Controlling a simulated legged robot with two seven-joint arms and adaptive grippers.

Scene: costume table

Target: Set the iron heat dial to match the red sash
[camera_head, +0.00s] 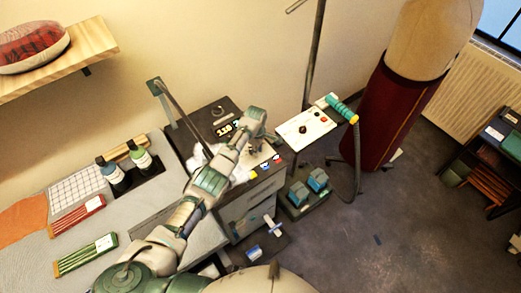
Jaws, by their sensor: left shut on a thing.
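My left arm reaches in from the lower left, and its gripper (254,150) points down at the control top of the dark-topped machine (212,113). The gripper is shut on a small part there, apparently the heat dial, which the fingers mostly hide. Small coloured marks (265,166) in yellow, blue and red run along the front edge beside it. My right gripper is not in view.
A white panel (312,128) with knobs and a teal-handled tool (342,109) stands right of the machine.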

